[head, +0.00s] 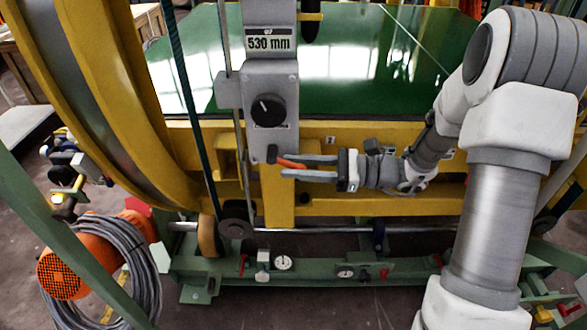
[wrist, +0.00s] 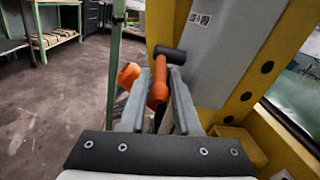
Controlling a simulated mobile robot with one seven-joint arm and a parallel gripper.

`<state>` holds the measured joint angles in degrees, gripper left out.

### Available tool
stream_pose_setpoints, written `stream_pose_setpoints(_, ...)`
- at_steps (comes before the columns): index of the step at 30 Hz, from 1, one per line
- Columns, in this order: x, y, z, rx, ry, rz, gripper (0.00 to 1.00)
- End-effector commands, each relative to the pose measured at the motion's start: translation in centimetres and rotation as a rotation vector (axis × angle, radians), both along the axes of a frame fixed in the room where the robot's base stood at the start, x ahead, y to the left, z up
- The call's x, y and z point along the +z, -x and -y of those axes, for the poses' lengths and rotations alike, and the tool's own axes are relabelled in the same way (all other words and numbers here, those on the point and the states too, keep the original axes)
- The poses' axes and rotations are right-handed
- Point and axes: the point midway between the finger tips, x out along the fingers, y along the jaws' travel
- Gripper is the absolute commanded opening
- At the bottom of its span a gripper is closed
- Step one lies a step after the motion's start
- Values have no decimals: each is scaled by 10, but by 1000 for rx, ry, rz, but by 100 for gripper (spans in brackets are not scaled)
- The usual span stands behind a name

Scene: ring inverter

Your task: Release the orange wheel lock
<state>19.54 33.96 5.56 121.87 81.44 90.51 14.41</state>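The orange wheel lock (head: 290,163) shows in the head view as a short orange lever at the lower end of the grey control column, beside a small black end piece. In the wrist view the orange lever (wrist: 158,88) lies between my fingertips, below a black cylindrical part (wrist: 169,55). My gripper (head: 282,168) comes in from the right, its two grey fingers a small gap apart. Part of the lever is hidden by the fingers.
A grey column (head: 271,95) with a black dial (head: 268,111) and a "530 mm" label stands just above. A yellow beam (head: 350,135) runs behind my gripper. A large yellow ring (head: 130,110) and an orange motor (head: 85,260) with coiled cable are at left.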

Motion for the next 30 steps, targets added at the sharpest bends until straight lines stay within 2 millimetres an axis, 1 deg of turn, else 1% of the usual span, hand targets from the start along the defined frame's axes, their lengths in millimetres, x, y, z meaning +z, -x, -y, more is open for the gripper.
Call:
stream_pose_setpoints(3, 0, -1, -6, 0, 1, 0, 31)
stream_pose_setpoints(11, 0, -1, -7, 0, 1, 0, 31)
stream_pose_setpoints(14, 0, -1, -7, 0, 1, 0, 15)
stream_pose_setpoints(16, 0, -1, -7, 0, 1, 1, 2)
stream_pose_setpoints(17, 0, -1, -7, 0, 1, 1, 0)
stream_pose_setpoints(25, 1, -1, -7, 0, 2, 1, 0)
stream_pose_setpoints(30, 6, -1, -6, -1, 33, -1, 0)
